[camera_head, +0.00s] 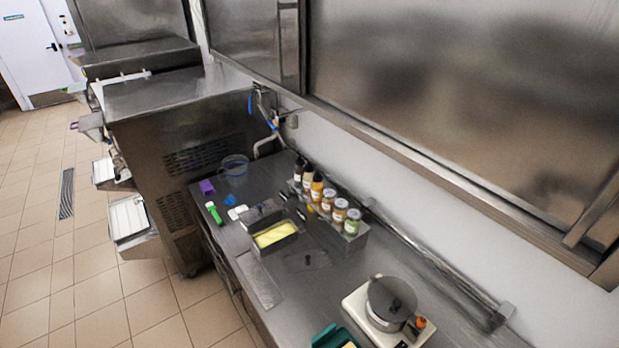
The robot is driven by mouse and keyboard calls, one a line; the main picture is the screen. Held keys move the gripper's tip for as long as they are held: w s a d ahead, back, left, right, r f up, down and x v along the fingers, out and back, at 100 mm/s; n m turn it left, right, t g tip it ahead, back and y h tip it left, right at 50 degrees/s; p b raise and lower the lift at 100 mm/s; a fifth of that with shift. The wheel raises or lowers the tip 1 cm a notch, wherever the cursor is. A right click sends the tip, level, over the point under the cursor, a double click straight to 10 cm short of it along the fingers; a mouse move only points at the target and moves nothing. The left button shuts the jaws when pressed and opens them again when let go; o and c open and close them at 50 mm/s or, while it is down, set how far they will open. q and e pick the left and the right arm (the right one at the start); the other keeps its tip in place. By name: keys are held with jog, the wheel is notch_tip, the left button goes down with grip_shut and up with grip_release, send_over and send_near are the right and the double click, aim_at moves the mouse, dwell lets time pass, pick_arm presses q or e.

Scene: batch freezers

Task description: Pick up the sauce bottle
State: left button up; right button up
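Several bottles and jars stand upright in a row in a metal rack (352,240) on the steel counter, against the wall. At the far left end of the row are dark-capped bottles: a dark one (299,172), a pale one (308,182) and an orange-yellow one (317,188). Shorter jars with orange to green contents follow to the right, ending with a green jar (352,224). I cannot tell which bottle is the sauce bottle. Neither of my grippers is in view, and nothing is seen touching the bottles.
A steel pan with yellow content (275,235) sits in front of the rack. A white appliance with a lidded pot (392,300) and a green container (335,338) stand nearer. A clear bowl (235,166) and small tools lie farther back. The wall is close behind the rack.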

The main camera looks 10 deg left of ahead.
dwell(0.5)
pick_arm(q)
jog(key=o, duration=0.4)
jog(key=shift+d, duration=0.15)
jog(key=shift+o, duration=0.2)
